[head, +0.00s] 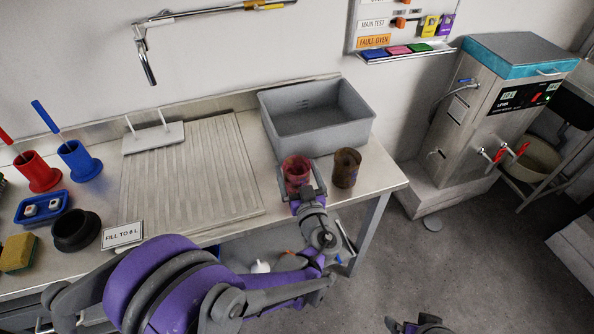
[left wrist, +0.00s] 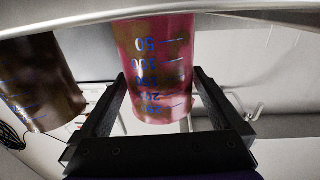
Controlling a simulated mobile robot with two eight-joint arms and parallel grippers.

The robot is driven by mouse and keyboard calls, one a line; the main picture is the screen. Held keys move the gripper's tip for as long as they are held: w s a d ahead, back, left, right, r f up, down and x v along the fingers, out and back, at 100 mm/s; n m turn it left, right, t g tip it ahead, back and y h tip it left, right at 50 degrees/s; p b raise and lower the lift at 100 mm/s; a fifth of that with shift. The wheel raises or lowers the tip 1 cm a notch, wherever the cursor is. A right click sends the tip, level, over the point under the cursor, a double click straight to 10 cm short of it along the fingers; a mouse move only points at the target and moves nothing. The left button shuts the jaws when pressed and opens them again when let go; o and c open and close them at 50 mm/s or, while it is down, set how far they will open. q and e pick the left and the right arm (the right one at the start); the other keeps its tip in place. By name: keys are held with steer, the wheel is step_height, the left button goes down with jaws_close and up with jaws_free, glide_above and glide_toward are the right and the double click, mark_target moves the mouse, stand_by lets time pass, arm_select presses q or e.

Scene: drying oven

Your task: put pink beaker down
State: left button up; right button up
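The pink beaker (head: 296,170) is upright at the right end of the counter, just in front of the grey basin. My left gripper (head: 302,186) has one finger on each side of it. In the left wrist view, the pink beaker (left wrist: 155,70) with blue volume marks lies between the fingertips (left wrist: 158,75), which appear to touch its sides. The beaker's base is hidden, so I cannot tell whether it rests on the counter. Part of my right gripper (head: 420,326) shows at the bottom edge; its fingers are unclear.
A brown beaker (head: 346,167) stands close to the right of the pink one, also seen in the left wrist view (left wrist: 38,85). The grey basin (head: 318,118) is behind. A ribbed drainboard (head: 190,180) lies left. The counter's right edge (head: 398,183) is near.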

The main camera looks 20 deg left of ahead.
mark_target(301, 183)
arm_select(q)
steer(key=v, duration=1)
steer(key=w+g+p, duration=0.1)
steer(key=w+a+g+h+p, duration=0.1)
steer(key=p, duration=0.1)
steer(key=w+a+g+h+p, duration=0.1)
steer(key=w+g, duration=0.1)
steer(key=shift+r, duration=0.2)
steer(key=x, duration=0.6)
steer(key=shift+a+r, duration=0.1)
steer(key=shift+r, duration=0.15)
steer(key=c, duration=1.2)
steer(key=shift+r, duration=0.15)
steer(key=shift+c, duration=0.3)
